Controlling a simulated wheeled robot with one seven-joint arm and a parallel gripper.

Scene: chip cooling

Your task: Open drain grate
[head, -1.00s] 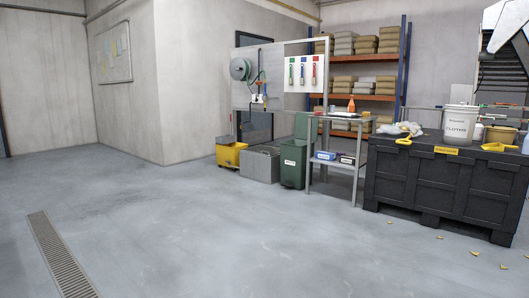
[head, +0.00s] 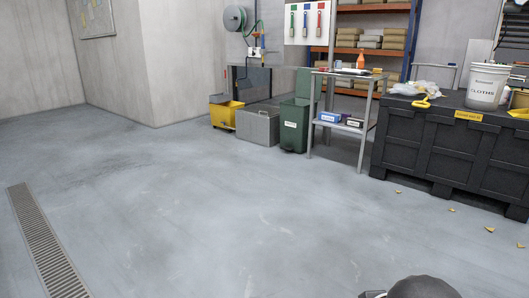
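The drain grate (head: 46,243) is a long, narrow slotted metal strip set in the grey floor at the left of the head view. It lies flat in its frame, and its near end runs toward the bottom edge of the picture. A dark rounded part of my own body shows at the bottom right edge. My gripper's fingers are not visible, so nothing is seen near the grate.
A yellow mop bucket (head: 227,115), a grey box (head: 258,128), a green bin (head: 293,126) and a metal trolley (head: 345,128) stand along the back. A large black crate (head: 440,155) stands at right, with chips (head: 452,210) on the floor before it. The middle floor is clear.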

